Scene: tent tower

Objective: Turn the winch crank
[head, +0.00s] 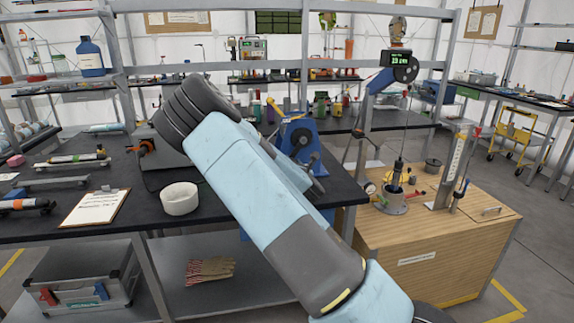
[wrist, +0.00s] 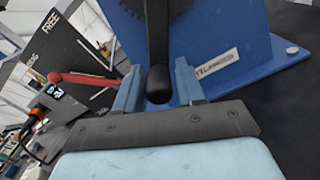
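The winch is a blue frame (head: 299,135) on the dark bench in the head view, partly hidden behind my arm. In the wrist view its blue side plate (wrist: 225,50) fills the upper right, with a dark toothed wheel at the top. The black crank handle (wrist: 158,86) points toward the camera, between the two blue-grey fingers of my gripper (wrist: 160,83). The fingers stand apart on either side of it, with a narrow gap showing at the left; contact at the right is unclear. A red lever (wrist: 82,78) sits left, by a plate marked FREE.
A wooden cabinet (head: 430,250) at the right carries a metal pot (head: 390,202) under a hanging line. A lit display (head: 400,59) hangs above.

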